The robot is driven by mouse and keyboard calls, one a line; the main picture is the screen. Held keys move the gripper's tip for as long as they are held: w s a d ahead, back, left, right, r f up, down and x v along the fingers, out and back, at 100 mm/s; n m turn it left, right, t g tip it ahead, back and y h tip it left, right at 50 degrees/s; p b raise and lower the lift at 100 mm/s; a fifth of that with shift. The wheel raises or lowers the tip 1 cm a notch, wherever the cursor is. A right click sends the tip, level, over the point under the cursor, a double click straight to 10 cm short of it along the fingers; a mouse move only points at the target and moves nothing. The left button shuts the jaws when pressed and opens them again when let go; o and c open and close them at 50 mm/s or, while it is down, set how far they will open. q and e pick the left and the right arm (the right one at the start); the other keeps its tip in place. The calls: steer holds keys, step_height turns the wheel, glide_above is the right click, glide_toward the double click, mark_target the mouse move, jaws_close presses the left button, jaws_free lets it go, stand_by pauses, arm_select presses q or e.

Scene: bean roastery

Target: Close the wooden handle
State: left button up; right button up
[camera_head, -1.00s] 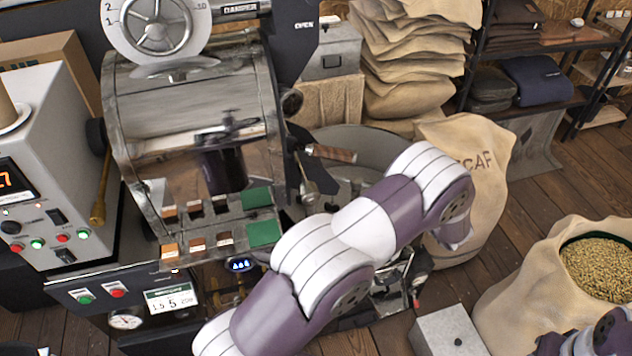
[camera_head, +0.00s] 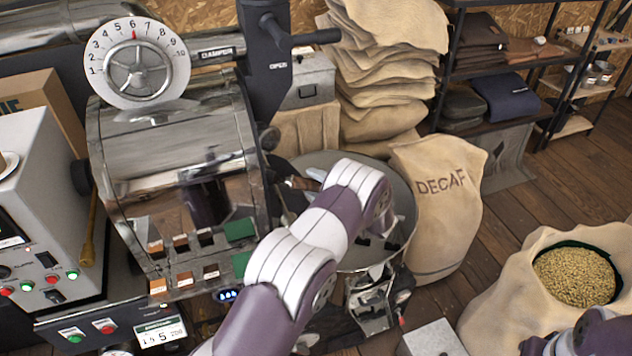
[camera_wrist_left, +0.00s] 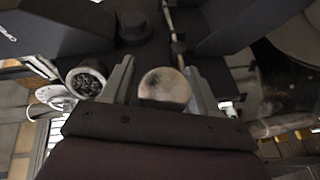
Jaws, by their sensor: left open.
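The wooden handle (camera_head: 299,183) is a short brown grip on the front right of the steel roaster drum, largely hidden behind my left arm in the head view. My left gripper sits at that handle, mostly hidden there by its own arm. In the left wrist view my left gripper (camera_wrist_left: 160,72) is open, with one finger on each side of a round, pale brownish end (camera_wrist_left: 164,87). This looks like the handle seen end-on, but I cannot tell whether the fingers touch it. Only part of my right arm shows at the lower right; its gripper is out of view.
The roaster drum (camera_head: 165,140) stands left of my arm, above green and brown tiles. The round cooling tray (camera_head: 402,205) lies behind and under my forearm. A DECAF sack (camera_head: 440,215) and an open bean sack (camera_head: 500,310) stand to the right. Wooden floor is free between them.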

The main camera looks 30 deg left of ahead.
mark_target(298, 183)
arm_select(q)
steer(key=shift+s+d+r, duration=0.1)
jaws_close()
steer(key=a, duration=0.2)
steer(key=s+a+b, duration=0.1)
steer(key=a, duration=0.1)
steer(key=shift+s+a, duration=0.1)
steer(key=shift+s, duration=0.05)
steer(key=shift+r, duration=0.1)
jaws_free()
steer(key=shift+a, duration=0.2)
